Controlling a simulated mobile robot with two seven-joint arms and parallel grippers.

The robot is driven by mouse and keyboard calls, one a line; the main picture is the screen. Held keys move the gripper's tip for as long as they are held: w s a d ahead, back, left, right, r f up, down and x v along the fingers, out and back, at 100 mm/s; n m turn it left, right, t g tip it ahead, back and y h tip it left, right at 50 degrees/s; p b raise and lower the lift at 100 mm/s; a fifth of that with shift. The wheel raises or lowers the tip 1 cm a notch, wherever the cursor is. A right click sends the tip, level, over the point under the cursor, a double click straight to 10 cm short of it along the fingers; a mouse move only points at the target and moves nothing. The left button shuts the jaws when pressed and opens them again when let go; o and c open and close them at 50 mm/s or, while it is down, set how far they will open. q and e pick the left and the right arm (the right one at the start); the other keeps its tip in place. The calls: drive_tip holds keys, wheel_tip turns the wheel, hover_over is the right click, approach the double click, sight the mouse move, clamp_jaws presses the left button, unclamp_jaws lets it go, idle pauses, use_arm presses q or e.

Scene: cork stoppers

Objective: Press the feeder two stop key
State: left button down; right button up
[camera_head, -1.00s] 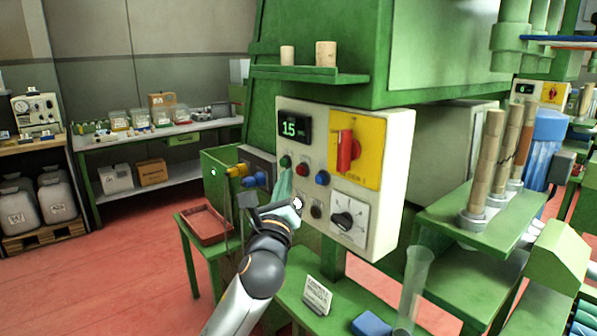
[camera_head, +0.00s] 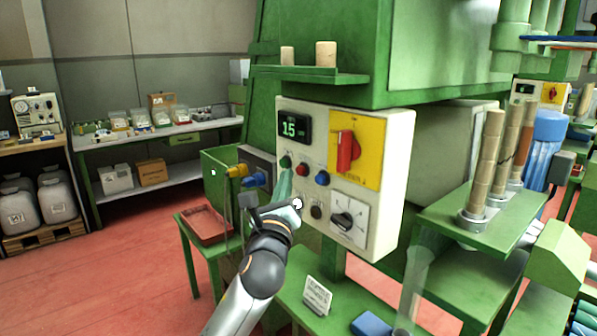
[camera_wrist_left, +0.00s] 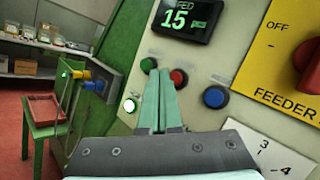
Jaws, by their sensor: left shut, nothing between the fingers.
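A cream control panel (camera_head: 386,215) on the green machine carries a green key (camera_head: 285,161), a red key (camera_head: 301,169) and a blue key (camera_head: 322,177) in a row. The red key also shows in the left wrist view (camera_wrist_left: 179,78), close beside the fingertips. My left gripper (camera_head: 288,172) is shut and empty, its teal fingers pointing up in front of the panel. In the left wrist view the fingertips (camera_wrist_left: 160,72) overlap the gap between the green key (camera_wrist_left: 148,64) and the red key. Contact cannot be told. "FEEDER" is readable in the wrist view; its number is cut off.
A lit white key (camera_head: 297,203), a dark key (camera_head: 316,212) and a rotary dial (camera_head: 342,220) sit below the row. A red switch handle (camera_head: 347,150) stands out from a yellow plate. Yellow and blue fittings (camera_head: 238,171) project at the left.

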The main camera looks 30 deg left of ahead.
use_arm(q)
drive_tip(key=shift+w+d, duration=0.2)
drive_tip(key=shift+w, duration=0.15)
drive_tip(key=shift+w+d, duration=0.15)
drive_tip(key=shift+w, duration=0.25)
idle(0.7)
drive_tip(key=shift+s+p, duration=0.1)
drive_tip(key=shift+p, duration=0.25)
drive_tip(key=shift+s+a+p, duration=0.35)
drive_tip(key=shift+s+p, duration=0.05)
drive_tip(key=shift+s, duration=0.3)
drive_tip(key=s, duration=0.1)
drive_tip(key=s+a+p, duration=0.1)
drive_tip(key=s, duration=0.1)
drive_tip(key=s+a, duration=0.1)
drive_tip(key=shift+s+p, duration=0.3)
drive_tip(key=shift+p, duration=0.1)
idle(0.5)
